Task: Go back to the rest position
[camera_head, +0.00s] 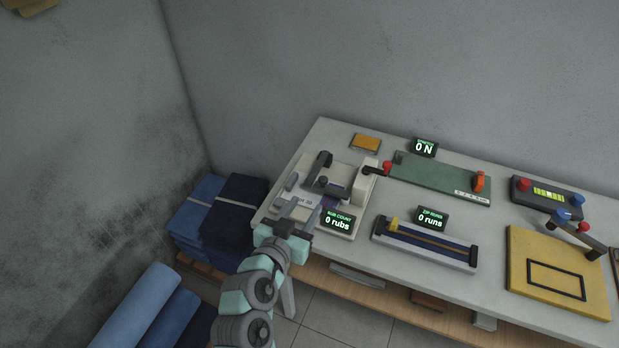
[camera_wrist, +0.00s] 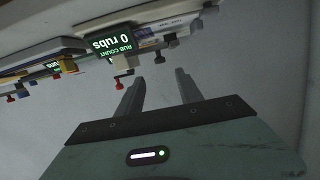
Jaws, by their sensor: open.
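My gripper (camera_head: 290,219) is at the front left corner of the workbench in the head view, close to a beige rubbing machine (camera_head: 341,219) with a dark lever. In the wrist view my gripper (camera_wrist: 158,92) shows two grey fingers spread apart with nothing between them. The machine's display (camera_head: 338,220) reads "0 rubs" and also shows upside down in the wrist view (camera_wrist: 119,40). The head view does not show clearly whether the gripper touches the machine.
The workbench (camera_head: 397,287) carries a green tester (camera_head: 440,177) reading "0 N", a zip rig (camera_head: 424,243) reading "0 runs", and a yellow board (camera_head: 550,297). Folded blue cloth (camera_head: 234,208) is stacked left of the bench, with blue rolls (camera_head: 140,305) in front. The wall stands behind.

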